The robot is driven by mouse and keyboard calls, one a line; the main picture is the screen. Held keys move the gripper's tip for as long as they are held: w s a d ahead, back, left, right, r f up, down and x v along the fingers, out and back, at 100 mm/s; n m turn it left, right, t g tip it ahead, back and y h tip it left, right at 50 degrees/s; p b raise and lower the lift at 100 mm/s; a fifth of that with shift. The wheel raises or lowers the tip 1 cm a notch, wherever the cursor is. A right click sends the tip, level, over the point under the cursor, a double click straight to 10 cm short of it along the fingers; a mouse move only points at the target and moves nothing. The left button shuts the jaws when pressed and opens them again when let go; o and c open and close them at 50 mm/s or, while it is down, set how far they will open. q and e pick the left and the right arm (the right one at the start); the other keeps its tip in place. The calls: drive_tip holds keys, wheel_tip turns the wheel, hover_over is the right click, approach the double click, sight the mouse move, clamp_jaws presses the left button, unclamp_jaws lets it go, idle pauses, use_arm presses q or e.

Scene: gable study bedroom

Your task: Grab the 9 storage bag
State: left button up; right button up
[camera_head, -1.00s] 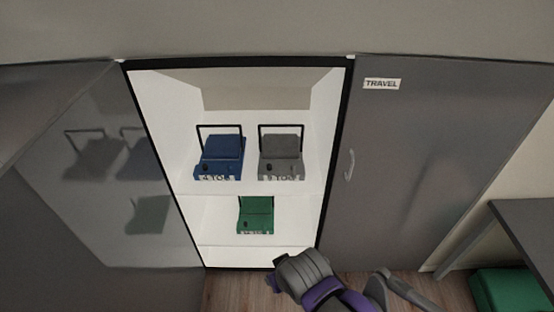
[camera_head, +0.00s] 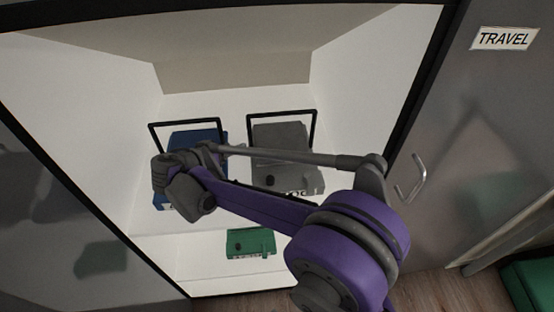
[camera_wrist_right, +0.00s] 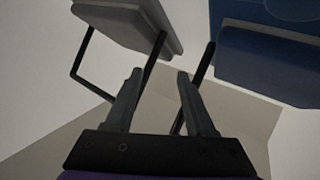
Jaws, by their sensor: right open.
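A grey storage bag (camera_head: 283,160) with a black loop handle stands on the cabinet's upper shelf; its label is partly hidden and I cannot read a number surely. A blue storage bag (camera_head: 196,140) stands left of it, mostly covered by my right arm. In the right wrist view, the grey bag (camera_wrist_right: 125,20) is upper left and the blue bag (camera_wrist_right: 265,60) upper right, each with its black handle. My right gripper (camera_wrist_right: 159,75) is open and empty, its fingers near the two handles; contact is unclear. My left gripper is not in view.
A green bag (camera_head: 251,242) sits on the lower shelf. White cabinet walls and a dark frame (camera_head: 425,85) bound the opening. A grey door marked TRAVEL (camera_head: 505,39) with a handle (camera_head: 410,182) is at right. A glossy grey panel (camera_head: 70,215) at left shows reflections.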

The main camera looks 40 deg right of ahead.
sight(250, 141)
drive_tip(key=x, duration=0.2)
drive_tip(key=shift+s+d+f, duration=0.1)
drive_tip(key=shift+d+f, duration=0.1)
drive_tip(key=shift+d, duration=0.15)
drive_tip(key=shift+w+d+f+b, duration=0.25)
drive_tip(key=shift+d+b, duration=0.05)
drive_tip(key=shift+d, duration=0.1)
drive_tip(key=x, duration=0.1)
drive_tip(key=b+x, duration=0.1)
drive_tip(key=x, duration=0.2)
drive_tip(key=shift+s+d+r, duration=0.1)
drive_tip(key=shift+s+d, duration=0.15)
drive_tip(key=shift+d, duration=0.05)
drive_tip(key=shift+w+d, duration=0.2)
drive_tip(key=shift+d, duration=0.15)
clamp_jaws()
